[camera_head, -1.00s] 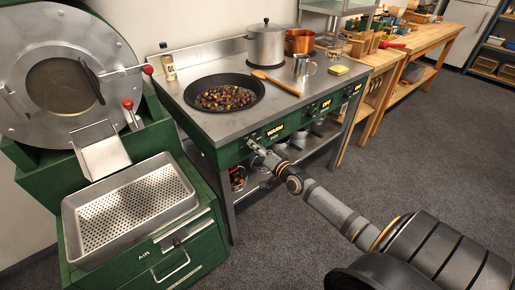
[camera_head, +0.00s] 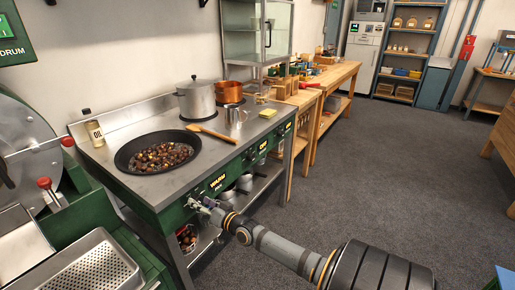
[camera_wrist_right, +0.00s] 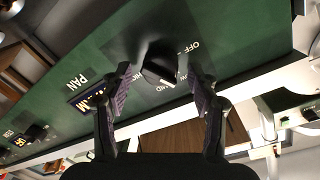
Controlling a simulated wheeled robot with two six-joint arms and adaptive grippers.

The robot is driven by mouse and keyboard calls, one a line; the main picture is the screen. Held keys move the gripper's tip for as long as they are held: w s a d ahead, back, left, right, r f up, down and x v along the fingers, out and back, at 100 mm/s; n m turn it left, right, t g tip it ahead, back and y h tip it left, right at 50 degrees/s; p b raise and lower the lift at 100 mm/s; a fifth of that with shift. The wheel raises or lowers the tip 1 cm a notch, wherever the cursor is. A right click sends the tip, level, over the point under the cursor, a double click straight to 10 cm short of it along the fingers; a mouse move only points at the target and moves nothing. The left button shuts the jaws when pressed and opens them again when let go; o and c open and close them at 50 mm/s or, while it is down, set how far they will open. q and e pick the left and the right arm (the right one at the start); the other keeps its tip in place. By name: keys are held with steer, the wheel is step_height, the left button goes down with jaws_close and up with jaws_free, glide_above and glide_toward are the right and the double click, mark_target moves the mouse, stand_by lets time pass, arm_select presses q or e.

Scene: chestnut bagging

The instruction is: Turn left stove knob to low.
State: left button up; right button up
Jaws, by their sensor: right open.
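The left stove knob (camera_wrist_right: 160,65) is black with a white mark. It sits on the green front panel (camera_wrist_right: 225,45) with lettering around it, including "OFF". My right gripper (camera_wrist_right: 161,88) is open, with one finger on each side of the knob; I cannot tell whether they touch it. In the head view my right gripper (camera_head: 200,204) is at the left end of the panel and hides the knob. My left gripper is not in view.
A wide pan (camera_head: 140,168) of chestnuts sits on the stove top. The roaster's perforated tray (camera_head: 88,272) is at left. The floor at right is clear.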

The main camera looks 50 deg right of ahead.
mark_target(200, 202)
steer(key=n, duration=0.4)
steer(key=shift+a, duration=0.1)
steer(key=s+n+p, duration=0.1)
steer(key=s+n, duration=0.1)
steer(key=s+n+p, duration=0.1)
steer(key=n, duration=0.1)
steer(key=shift+s+r+n+h, duration=0.15)
steer(key=shift+s+n+h, duration=0.15)
steer(key=shift+s, duration=0.05)
steer(key=s+p, duration=0.3)
steer(key=s, duration=0.4)
steer(key=s+f+g+p, duration=0.2)
steer(key=s+f, duration=0.3)
steer(key=f, duration=0.4)
steer(key=s+d+f+m+g+h+p, duration=0.1)
steer(key=s+f+g, duration=0.3)
steer(key=f, duration=0.5)
steer(key=s+f+g+p, duration=0.2)
steer(key=s+f+g, duration=0.1)
steer(key=s+f, duration=0.4)
steer(key=shift+s+d+f+m+h+p, duration=0.15)
steer(key=shift+s+f+m+h+p, duration=0.2)
steer(key=shift+f, duration=0.8)
